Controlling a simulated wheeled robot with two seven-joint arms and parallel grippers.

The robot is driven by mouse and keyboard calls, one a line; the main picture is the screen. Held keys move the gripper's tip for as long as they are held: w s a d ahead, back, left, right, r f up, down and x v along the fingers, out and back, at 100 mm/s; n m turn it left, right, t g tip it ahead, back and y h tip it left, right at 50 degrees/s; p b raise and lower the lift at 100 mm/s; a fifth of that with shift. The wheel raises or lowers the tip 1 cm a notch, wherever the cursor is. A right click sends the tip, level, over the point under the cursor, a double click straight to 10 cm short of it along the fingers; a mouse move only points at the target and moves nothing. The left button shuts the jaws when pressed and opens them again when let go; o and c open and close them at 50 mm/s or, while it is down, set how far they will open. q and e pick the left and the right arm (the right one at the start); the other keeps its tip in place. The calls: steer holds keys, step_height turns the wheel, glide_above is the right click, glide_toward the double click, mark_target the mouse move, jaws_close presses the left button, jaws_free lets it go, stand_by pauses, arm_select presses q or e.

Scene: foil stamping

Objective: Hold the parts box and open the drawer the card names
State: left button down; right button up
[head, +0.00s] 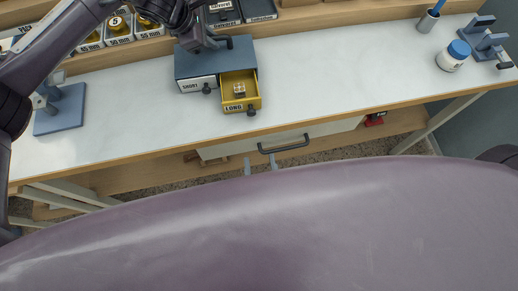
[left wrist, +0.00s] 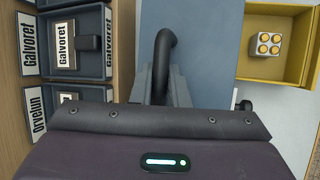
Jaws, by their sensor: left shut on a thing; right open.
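The blue-grey parts box (head: 215,62) stands on the bench, with a SHORT drawer (head: 198,84) that is shut and a yellow LONG drawer (head: 240,104) that is pulled open. A small pale block with yellow dots (left wrist: 264,42) lies in the open drawer. My left gripper (head: 208,44) is shut on the box's dark top handle (left wrist: 163,50). My right gripper (head: 260,164) shows only two grey fingertips, apart and empty, below the bench's front edge; the rest is hidden behind my large purple arm part. I cannot make out which card names a drawer.
Labelled trays, some marked Galvoret (left wrist: 88,40), stand behind the box. A grey stand (head: 62,108) is at left; a white jar with a blue lid (head: 453,57) and a blue-grey fixture (head: 484,40) are at right. A bench drawer handle (head: 285,146) is below.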

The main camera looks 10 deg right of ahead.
arm_select(q)
steer(key=c, duration=1.3)
jaws_free()
